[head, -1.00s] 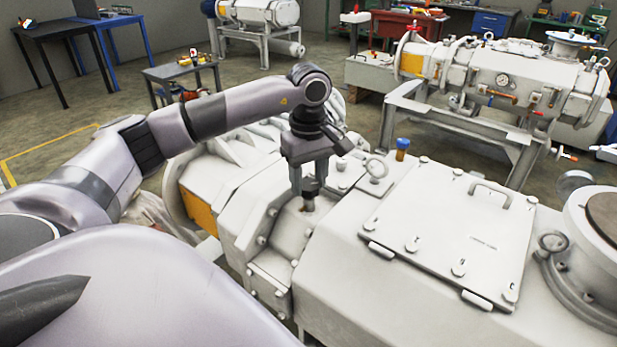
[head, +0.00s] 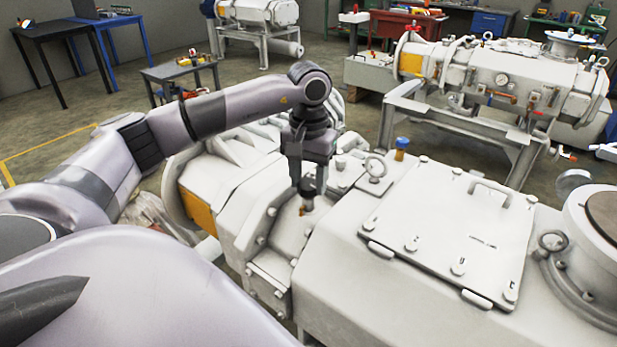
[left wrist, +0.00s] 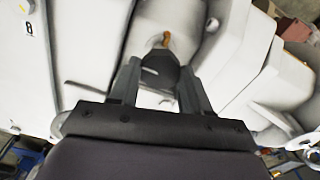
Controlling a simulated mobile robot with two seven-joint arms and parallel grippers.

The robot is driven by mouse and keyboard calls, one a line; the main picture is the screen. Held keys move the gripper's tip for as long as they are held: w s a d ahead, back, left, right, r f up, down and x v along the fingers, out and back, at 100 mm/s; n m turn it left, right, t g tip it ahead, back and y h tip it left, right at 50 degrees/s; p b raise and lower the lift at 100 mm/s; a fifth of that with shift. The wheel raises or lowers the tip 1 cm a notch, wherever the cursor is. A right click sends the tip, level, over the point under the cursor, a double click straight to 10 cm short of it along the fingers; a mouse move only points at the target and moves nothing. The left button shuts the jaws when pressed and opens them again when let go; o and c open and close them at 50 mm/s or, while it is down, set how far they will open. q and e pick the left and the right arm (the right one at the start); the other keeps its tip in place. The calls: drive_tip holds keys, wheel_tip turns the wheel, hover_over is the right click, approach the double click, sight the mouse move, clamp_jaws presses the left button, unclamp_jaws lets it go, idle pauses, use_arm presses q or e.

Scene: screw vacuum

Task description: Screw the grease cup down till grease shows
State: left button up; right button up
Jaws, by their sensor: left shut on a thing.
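My left gripper (head: 307,192) points down over the light grey machine housing (head: 340,240), its fingers closed low above a sloped face. In the left wrist view the two fingers (left wrist: 160,88) stand either side of a dark, faceted cap, which I take to be the grease cup (left wrist: 158,70); they are shut on it. A small orange-brown bit (left wrist: 166,40) shows just beyond the cap. It also shows in the head view (head: 302,211) below the fingertips; I cannot tell whether it is grease or brass. My right gripper is not in view.
A bolted cover plate (head: 450,235) with a handle lies to the right. A second similar machine (head: 500,75) stands behind.

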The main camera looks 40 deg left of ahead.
sight(308, 184)
use_arm(q)
drive_tip(key=shift+m, duration=2.3)
drive_tip(key=o, duration=1.1)
drive_tip(key=shift+c, duration=0.2)
wheel_tip(308, 184, up, 7)
drive_tip(key=shift+r, duration=0.15)
